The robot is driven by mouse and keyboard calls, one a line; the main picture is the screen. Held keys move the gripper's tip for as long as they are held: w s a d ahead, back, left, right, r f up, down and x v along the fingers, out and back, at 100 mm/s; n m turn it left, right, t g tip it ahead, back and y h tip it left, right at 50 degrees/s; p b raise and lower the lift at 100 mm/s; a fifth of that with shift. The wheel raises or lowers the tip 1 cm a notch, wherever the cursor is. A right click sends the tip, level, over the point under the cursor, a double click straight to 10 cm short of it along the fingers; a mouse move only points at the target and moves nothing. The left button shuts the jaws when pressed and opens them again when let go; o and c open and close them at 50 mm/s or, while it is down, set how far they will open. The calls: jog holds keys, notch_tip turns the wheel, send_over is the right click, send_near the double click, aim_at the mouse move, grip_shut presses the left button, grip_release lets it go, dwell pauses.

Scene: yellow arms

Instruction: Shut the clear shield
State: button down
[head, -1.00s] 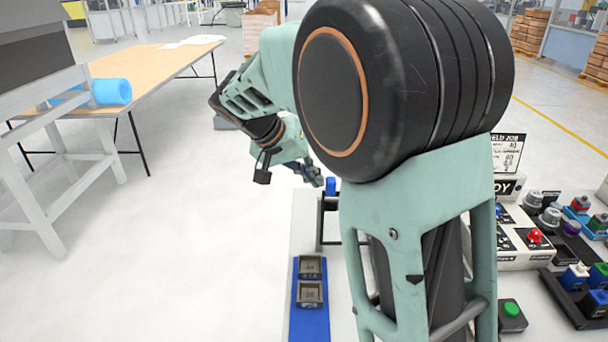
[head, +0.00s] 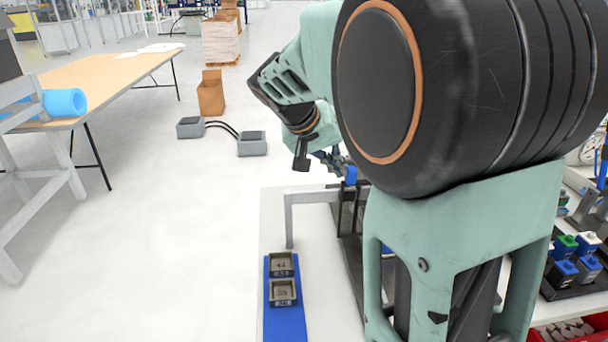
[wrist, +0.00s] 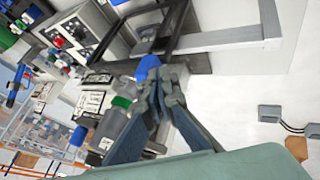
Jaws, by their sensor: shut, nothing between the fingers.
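A blue knob (head: 351,174) sits on a dark upright of a grey metal frame (head: 310,196) in the head view. The knob also shows in the wrist view (wrist: 148,67), with the frame (wrist: 225,38) behind it. I cannot clearly make out a clear pane in this frame, so the shield's angle is uncertain. My gripper (head: 333,160) is shut and empty beside the knob. In the wrist view my gripper (wrist: 160,88) has its fingertips close to the knob; I cannot tell whether they touch. My arm hides much of the fixture in the head view.
Two small trays (head: 282,278) sit on a blue strip at the bench's left. Green and blue capped parts (head: 575,258) stand at right. A clear-walled box (wrist: 42,122) shows in the wrist view. Open floor (head: 170,240) lies left of the bench.

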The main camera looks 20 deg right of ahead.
jog(key=shift+s+d, duration=0.25)
jog(key=shift+d, duration=1.05)
jog(key=shift+s+d, duration=0.25)
jog(key=shift+d, duration=1.05)
jog(key=shift+b, duration=0.3)
